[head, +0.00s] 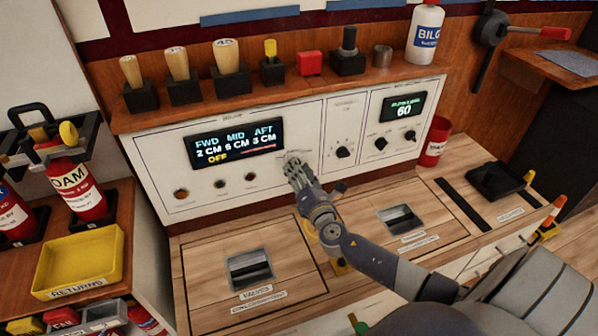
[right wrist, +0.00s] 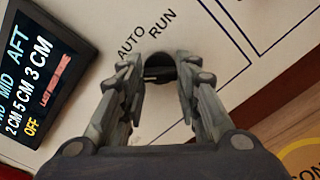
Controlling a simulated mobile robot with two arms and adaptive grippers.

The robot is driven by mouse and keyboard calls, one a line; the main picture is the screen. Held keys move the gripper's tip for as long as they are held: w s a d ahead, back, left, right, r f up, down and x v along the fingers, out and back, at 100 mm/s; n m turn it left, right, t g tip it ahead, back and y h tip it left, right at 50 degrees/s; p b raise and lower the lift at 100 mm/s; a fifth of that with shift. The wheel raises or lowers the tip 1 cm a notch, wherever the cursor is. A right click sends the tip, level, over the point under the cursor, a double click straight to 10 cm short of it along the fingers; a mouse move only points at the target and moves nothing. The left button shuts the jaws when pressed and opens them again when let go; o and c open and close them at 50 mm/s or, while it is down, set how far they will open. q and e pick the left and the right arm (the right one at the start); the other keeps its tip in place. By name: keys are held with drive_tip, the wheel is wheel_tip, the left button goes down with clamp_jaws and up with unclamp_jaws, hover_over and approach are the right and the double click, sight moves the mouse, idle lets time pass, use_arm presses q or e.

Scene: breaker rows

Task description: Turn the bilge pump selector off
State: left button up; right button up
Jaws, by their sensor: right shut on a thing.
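The bilge pump selector is a dark round knob (right wrist: 160,71) on the white panel, seen between my fingertips in the right wrist view. The words AUTO and RUN are printed beside it; my gripper hides any other marks and most of the knob. My right gripper (head: 293,164) reaches the panel just right of the bilge display and is shut on the knob; its fingers also show in the right wrist view (right wrist: 160,80). The bilge display (head: 237,142) lists FWD, MID and AFT levels in centimetres, with OFF in yellow below. My left gripper is not in view.
Two more panel knobs (head: 343,152) (head: 381,143) sit to the right, by a small display (head: 403,107) reading 60. Small round buttons (head: 221,185) lie below the bilge display. A shelf (head: 290,92) with several handles overhangs the panel. The wooden counter (head: 205,235) has recessed hatch pulls.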

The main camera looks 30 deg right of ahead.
drive_tip(key=o, duration=1.1)
drive_tip(key=shift+c, duration=0.2)
drive_tip(key=v, duration=1.2)
drive_tip(key=shift+f, duration=0.1)
